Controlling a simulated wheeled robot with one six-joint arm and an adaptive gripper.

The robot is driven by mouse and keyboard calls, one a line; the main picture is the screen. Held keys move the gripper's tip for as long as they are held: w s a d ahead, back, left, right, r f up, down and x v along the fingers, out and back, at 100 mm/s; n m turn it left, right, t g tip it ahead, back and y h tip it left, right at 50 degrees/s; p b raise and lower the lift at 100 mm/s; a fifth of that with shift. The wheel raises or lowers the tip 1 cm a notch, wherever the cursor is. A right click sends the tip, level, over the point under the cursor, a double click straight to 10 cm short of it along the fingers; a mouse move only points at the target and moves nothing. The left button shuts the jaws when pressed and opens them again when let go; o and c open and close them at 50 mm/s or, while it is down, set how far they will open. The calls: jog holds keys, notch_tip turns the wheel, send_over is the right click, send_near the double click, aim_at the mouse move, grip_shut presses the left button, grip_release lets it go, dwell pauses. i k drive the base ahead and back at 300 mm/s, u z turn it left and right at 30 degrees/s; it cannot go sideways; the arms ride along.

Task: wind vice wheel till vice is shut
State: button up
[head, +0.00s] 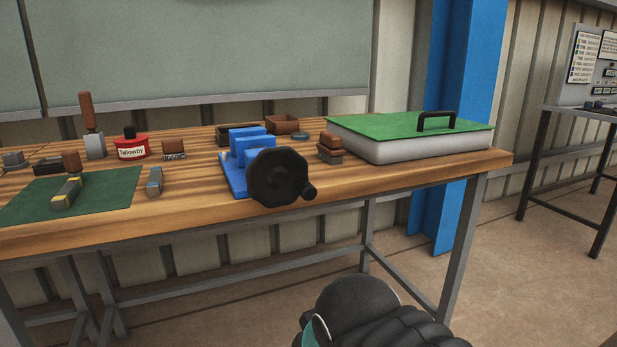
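The blue vice (238,160) stands on the wooden bench near its front edge, with upright blue jaw blocks on a blue base. The wheel hides part of the vice, and I cannot tell how wide the jaw gap is. A dark rounded part of my own arm shows at the bottom of the head view, below and to the right of the wheel and apart from it. My gripper's fingers are not visible.
The wooden bench (345,190) holds a white box with a green lid (400,135) at right. A green mat (105,200) with a metal block (67,193), a red tin (131,147) and several small blocks lie left. A blue pillar (462,100) stands behind. Floor before the bench is clear.

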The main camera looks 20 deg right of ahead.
aim_at(276, 176)
jog(key=z, duration=0.5)
jog(key=i, duration=0.25)
jog(key=z, duration=0.55)
jog(key=k, duration=1.2)
jog(key=u, duration=1)
